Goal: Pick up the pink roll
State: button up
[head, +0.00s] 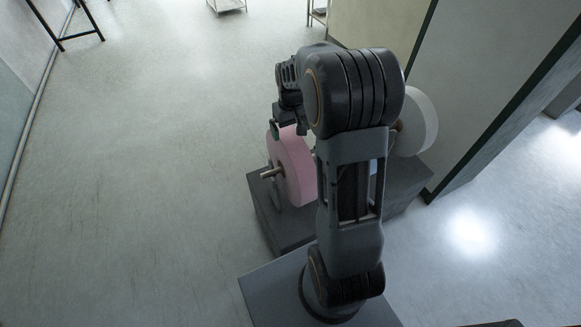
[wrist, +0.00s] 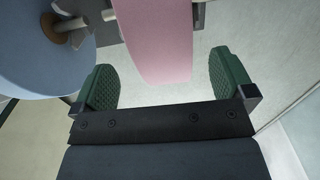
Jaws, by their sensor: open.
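The pink roll (head: 291,166) stands upright on a spindle on a dark grey stand, left of my arm in the head view. Part of its right side is hidden behind my arm. In the wrist view the pink roll (wrist: 157,38) shows at the top centre, its rim reaching down to the gap between the fingers. My gripper (wrist: 168,82) is open, with one green-padded finger to each side of the roll and apart from it. In the head view my gripper (head: 284,122) is at the roll's upper edge and partly hidden by my wrist.
A blue roll (wrist: 45,45) sits left of the pink one in the wrist view. A white roll (head: 418,121) is at the right end of the grey stand (head: 262,205). A large panel (head: 490,75) rises behind it. The floor to the left is clear.

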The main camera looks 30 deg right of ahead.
aim_at(290, 136)
jog(key=shift+w+f+b, duration=0.1)
jog(key=shift+f+b, duration=0.4)
jog(key=shift+f, duration=2.8)
jog(key=shift+c, duration=0.3)
jog(key=c, duration=1)
jog(key=shift+r, duration=0.15)
jog(key=shift+c, duration=0.6)
jog(key=shift+w+r, duration=0.1)
